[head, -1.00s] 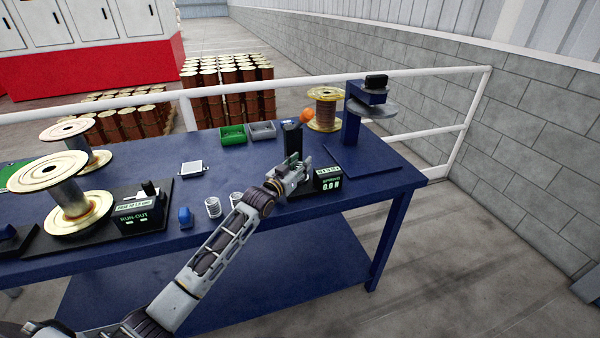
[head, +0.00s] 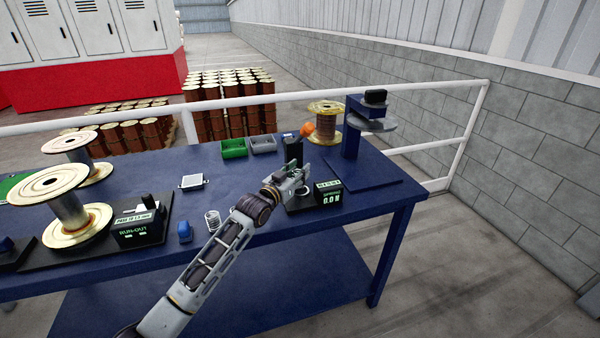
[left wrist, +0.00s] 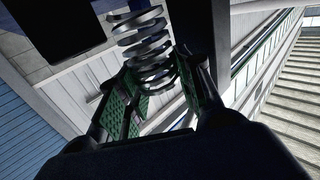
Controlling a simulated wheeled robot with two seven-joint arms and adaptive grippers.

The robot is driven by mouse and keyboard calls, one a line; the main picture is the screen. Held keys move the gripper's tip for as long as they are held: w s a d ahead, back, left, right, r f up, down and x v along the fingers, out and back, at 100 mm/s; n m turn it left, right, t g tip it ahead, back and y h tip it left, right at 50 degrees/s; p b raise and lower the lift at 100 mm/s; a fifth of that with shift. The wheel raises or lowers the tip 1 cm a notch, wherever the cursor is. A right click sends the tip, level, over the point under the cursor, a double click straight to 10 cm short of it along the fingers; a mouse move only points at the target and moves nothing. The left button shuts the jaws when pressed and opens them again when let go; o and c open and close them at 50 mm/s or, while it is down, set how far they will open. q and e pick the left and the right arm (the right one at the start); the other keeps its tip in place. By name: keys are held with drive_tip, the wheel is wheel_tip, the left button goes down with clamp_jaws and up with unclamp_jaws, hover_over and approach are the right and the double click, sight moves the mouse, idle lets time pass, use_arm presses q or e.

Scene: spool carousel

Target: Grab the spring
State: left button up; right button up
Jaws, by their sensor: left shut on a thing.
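A silvery coil spring (left wrist: 143,42) stands between the green-padded fingers of my left gripper (left wrist: 152,98) in the left wrist view, and the fingers are shut on its lower coils. In the head view my left gripper (head: 293,182) is over the bench at the black tester with the "0.0 N" readout (head: 327,192). The held spring is hard to make out there. Another light coil spring (head: 212,221) stands on the bench left of my forearm. My right gripper is not in view.
A blue stand (head: 353,128) is at back right. A white railing (head: 440,88) runs behind.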

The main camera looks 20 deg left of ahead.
use_arm(q)
drive_tip(key=shift+s+a, duration=0.15)
drive_tip(key=shift+s, duration=0.35)
drive_tip(key=v, duration=1.5)
drive_tip(key=shift+s, duration=0.35)
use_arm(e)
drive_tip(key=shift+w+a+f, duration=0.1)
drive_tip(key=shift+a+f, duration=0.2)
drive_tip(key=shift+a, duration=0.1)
use_arm(q)
drive_tip(key=shift+r, duration=0.1)
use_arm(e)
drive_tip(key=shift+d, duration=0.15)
